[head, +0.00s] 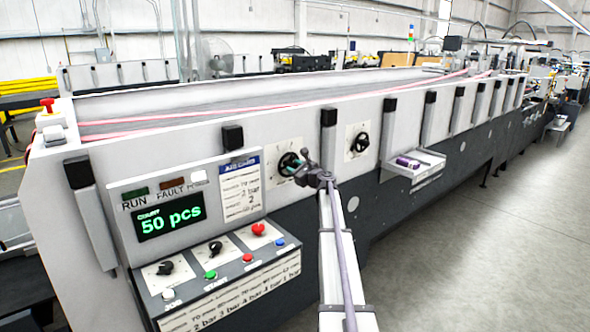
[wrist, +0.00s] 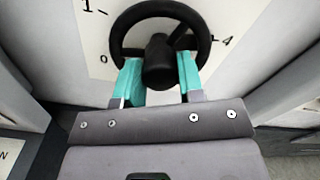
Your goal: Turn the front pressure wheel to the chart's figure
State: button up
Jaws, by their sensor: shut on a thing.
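The nearer pressure wheel (head: 289,164), black with spokes, sits on a pale dial plate on the machine's side. In the wrist view the wheel (wrist: 160,12) fills the top, with scale figures 0, 1 and 4 showing around it; the rest of the scale is hidden. My gripper (wrist: 160,80) has its teal fingers on either side of the wheel's hub, shut on it. In the head view my gripper (head: 301,171) is at that wheel and partly covers it. The white chart card (head: 241,190) shows "2 bar" and "2"; its smaller print is unclear.
A second black wheel (head: 359,142) is farther along the side. A control panel (head: 215,262) with knobs and buttons juts out below a screen (head: 171,222) reading "50 pcs". A small tray (head: 414,166) juts out at right. The floor (head: 490,240) at right is clear.

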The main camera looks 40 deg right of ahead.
jog(key=n, duration=0.4)
jog(key=shift+n, duration=0.3)
jog(key=n, duration=0.3)
jog(key=shift+n, duration=0.3)
jog(key=n, duration=0.4)
jog(key=shift+n, duration=0.3)
jog(key=n, duration=0.3)
jog(key=shift+f+n, duration=0.1)
jog(key=shift+n, duration=0.2)
jog(key=n, duration=1.3)
jog(key=shift+n, duration=0.3)
jog(key=o, duration=0.9)
